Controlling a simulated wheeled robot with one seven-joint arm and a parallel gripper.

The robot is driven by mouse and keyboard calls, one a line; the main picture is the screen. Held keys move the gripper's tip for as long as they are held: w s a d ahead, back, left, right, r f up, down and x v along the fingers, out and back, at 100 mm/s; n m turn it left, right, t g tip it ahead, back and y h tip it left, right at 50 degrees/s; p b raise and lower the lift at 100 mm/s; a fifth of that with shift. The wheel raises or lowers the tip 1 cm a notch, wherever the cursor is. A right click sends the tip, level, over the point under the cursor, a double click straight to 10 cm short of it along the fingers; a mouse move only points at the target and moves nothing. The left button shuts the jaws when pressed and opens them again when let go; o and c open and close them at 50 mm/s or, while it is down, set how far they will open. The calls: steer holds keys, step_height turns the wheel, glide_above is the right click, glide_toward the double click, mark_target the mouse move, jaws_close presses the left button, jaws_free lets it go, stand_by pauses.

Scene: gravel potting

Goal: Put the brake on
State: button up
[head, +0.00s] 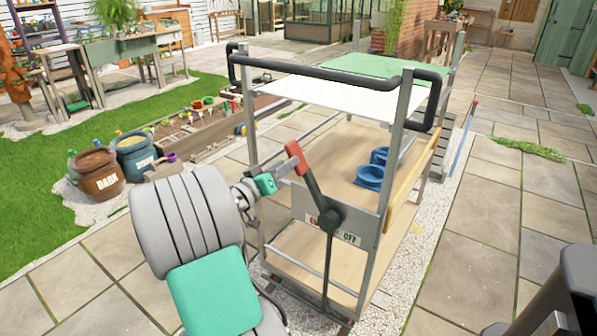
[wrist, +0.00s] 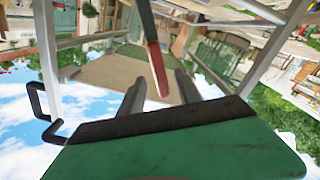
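The brake lever is a dark bar with a red handle (head: 302,163) on the near end of a cart (head: 384,215). It leans up and to the left from its pivot. A plate (head: 350,238) behind it reads OFF at the right; its left marking is red and partly hidden by the lever. My gripper (head: 286,168) is just left of the red handle. The wrist view, upside down, shows the red handle (wrist: 157,68) between the two spread fingers of my gripper (wrist: 160,92). Whether either finger touches it is not clear.
The cart has a black push rail (head: 320,74), a white top and wooden shelves. Bins of soil (head: 96,173) and a raised bed (head: 210,135) lie to the left. Paving (head: 505,200) at right is open.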

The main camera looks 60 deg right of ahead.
mark_target(301, 152)
steer(key=d, duration=0.4)
steer(key=s+d, duration=0.1)
steer(key=d, duration=0.2)
steer(key=shift+r, duration=0.1)
jaws_close()
steer(key=shift+s, duration=0.1)
stand_by(1.0)
